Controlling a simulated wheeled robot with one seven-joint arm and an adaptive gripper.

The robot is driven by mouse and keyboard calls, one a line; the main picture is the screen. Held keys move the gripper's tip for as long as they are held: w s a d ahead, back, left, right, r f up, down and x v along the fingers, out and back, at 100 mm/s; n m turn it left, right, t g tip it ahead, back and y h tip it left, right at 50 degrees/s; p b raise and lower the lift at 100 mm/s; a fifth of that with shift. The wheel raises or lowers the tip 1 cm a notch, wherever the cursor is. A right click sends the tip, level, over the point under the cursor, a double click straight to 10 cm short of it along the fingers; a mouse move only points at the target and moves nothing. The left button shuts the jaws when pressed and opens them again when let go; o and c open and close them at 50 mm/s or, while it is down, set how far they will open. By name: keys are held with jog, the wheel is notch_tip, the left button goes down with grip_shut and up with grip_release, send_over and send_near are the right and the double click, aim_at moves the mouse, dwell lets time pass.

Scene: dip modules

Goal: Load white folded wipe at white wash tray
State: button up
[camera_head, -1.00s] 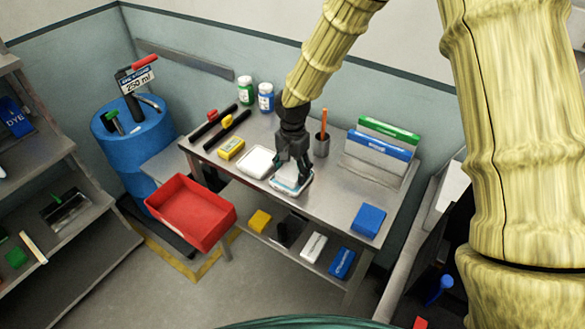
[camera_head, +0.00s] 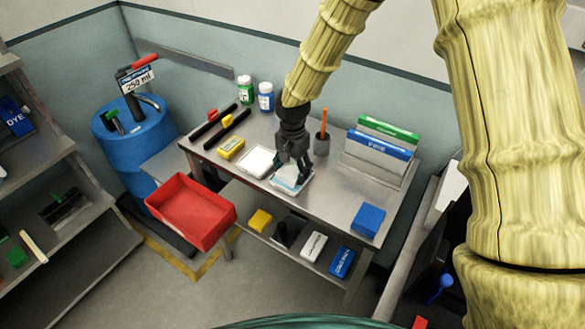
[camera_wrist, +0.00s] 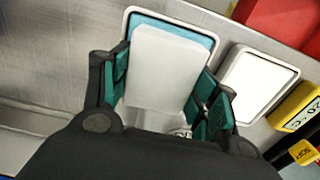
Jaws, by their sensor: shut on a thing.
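My gripper (camera_head: 291,170) is low over the near edge of the steel table, at a white-rimmed tray with a blue inside (camera_head: 307,184). In the wrist view my gripper (camera_wrist: 165,90) is shut on the white folded wipe (camera_wrist: 165,62). The wipe lies between the green-padded fingers and covers much of the blue-lined tray (camera_wrist: 204,45). I cannot tell whether the wipe touches the tray. A second white tray, pale inside (camera_head: 257,161), stands just to the left; it also shows in the wrist view (camera_wrist: 258,82). Which is the wash tray is unclear.
A yellow box (camera_head: 231,148) and black bars lie left of the trays. Two bottles (camera_head: 265,96) and a pen cup (camera_head: 322,143) stand behind. A rack with green and blue boxes (camera_head: 380,146) is to the right. A red bin (camera_head: 190,210) is at front left.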

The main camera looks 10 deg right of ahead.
aim_at(292, 168)
dwell(0.3)
jog(key=shift+r+p, duration=2.35)
jog(key=shift+r, duration=1.15)
